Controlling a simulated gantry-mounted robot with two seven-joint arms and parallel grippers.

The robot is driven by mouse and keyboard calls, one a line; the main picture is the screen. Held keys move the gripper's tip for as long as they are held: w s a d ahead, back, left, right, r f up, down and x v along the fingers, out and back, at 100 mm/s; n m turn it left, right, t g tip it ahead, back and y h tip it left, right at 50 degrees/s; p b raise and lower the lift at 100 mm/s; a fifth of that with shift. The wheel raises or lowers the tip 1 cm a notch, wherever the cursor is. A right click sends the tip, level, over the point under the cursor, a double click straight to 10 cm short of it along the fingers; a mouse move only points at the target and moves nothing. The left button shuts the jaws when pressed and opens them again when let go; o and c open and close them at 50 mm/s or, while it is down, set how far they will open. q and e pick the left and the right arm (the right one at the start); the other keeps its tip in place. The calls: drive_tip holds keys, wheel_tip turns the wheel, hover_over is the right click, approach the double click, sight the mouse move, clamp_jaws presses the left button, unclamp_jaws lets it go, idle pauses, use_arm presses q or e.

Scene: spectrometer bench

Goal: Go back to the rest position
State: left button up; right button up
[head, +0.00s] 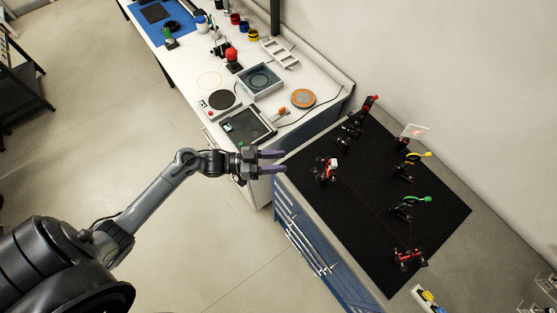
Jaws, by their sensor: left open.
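My left gripper (272,162) is open and empty, its two purple fingers pointing right. It is in the middle of the head view, over or beside the left edge of the optics bench, apart from the parts on it. My left arm comes in from the lower left, stretched out over the floor. My right gripper is not in the head view.
A black breadboard (372,190) bears several optical mounts, among them a red one (324,170) near my gripper and another red mount (409,258). A white bench (300,76) holds a tray (248,126) and several tools. The floor (185,257) is clear.

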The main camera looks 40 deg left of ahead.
use_arm(q)
drive_tip(key=s+d+r+n+y+p, duration=0.1)
drive_tip(key=s+d+r+y+p, duration=0.1)
drive_tip(key=s+d+r+p, duration=0.3)
drive_tip(key=s+d+r+n+y+p, duration=0.1)
drive_tip(key=s+d+y+p, duration=0.15)
drive_tip(key=d, duration=0.35)
drive_tip(key=s+a+r+n+g+y+p, duration=0.1)
drive_tip(key=s+a+r+n+g+y, duration=0.1)
drive_tip(key=s+a+n+g+y, duration=0.2)
drive_tip(key=s+a+g+y, duration=0.3)
drive_tip(key=s+g+y, duration=0.1)
drive_tip(key=s+y, duration=0.1)
drive_tip(key=shift+s+a+r, duration=0.3)
drive_tip(key=shift+s+r, duration=0.1)
drive_tip(key=shift+s, duration=0.25)
